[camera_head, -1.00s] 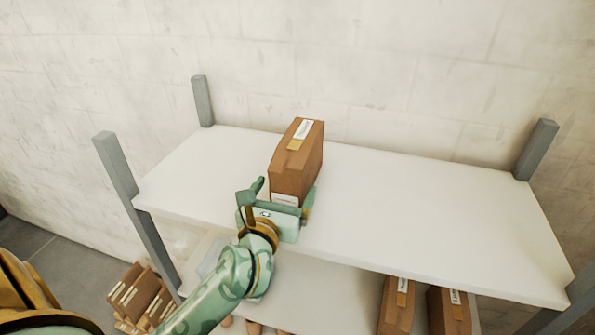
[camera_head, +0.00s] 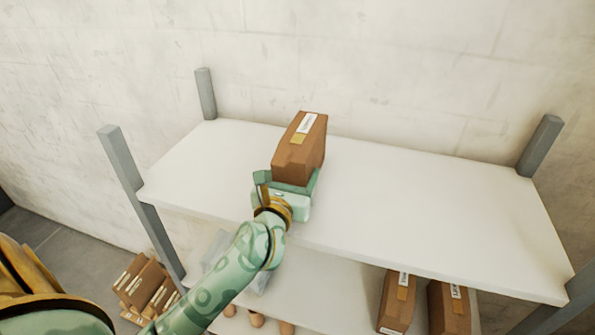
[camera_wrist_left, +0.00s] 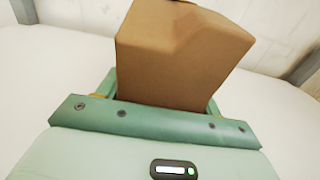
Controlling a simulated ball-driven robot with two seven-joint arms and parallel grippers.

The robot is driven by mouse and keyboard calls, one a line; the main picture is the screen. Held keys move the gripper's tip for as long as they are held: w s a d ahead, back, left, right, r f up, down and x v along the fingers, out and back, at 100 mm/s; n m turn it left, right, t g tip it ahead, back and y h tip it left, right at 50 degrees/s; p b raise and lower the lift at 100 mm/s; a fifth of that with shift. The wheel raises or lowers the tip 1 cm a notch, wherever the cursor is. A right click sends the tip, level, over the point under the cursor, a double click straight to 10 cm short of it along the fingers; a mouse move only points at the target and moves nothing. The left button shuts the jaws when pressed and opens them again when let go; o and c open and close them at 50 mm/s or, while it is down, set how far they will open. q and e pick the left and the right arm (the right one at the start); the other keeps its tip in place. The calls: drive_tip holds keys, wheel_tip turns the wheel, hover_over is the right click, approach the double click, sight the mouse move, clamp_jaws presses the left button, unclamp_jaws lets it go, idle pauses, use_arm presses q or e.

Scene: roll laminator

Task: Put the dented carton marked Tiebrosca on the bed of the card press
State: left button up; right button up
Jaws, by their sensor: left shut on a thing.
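A brown carton (camera_head: 301,150) with a white label and a yellowish patch on top stands upright on the shelf's top board. The lettering on its label is too small to read, and I cannot make out a clear dent in the head view. My left gripper (camera_head: 292,184) is shut on its near, lower end, one finger along each side. In the left wrist view the carton (camera_wrist_left: 178,58) fills the space between the fingers, and a crease shows near its upper edge. Whether it still touches the board is unclear. My right gripper and the card press are not in view.
The white top board (camera_head: 420,215) is otherwise clear, with grey posts (camera_head: 540,145) at its corners. Two more cartons (camera_head: 396,300) stand on the lower shelf at right. Several small cartons (camera_head: 145,285) are stacked on the floor at left.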

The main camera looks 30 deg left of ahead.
use_arm(q)
wheel_tip(320, 180, up, 3)
drive_tip(key=shift+r, duration=0.2)
drive_tip(key=s+d+r+p, duration=0.3)
drive_tip(key=s+r+p, duration=0.1)
drive_tip(key=s+p, duration=0.1)
drive_tip(key=s+d+r+p, duration=0.2)
drive_tip(key=s+r+p, duration=0.3)
drive_tip(key=s, duration=0.3)
drive_tip(key=shift+d+r, duration=0.25)
drive_tip(key=shift+d, duration=0.15)
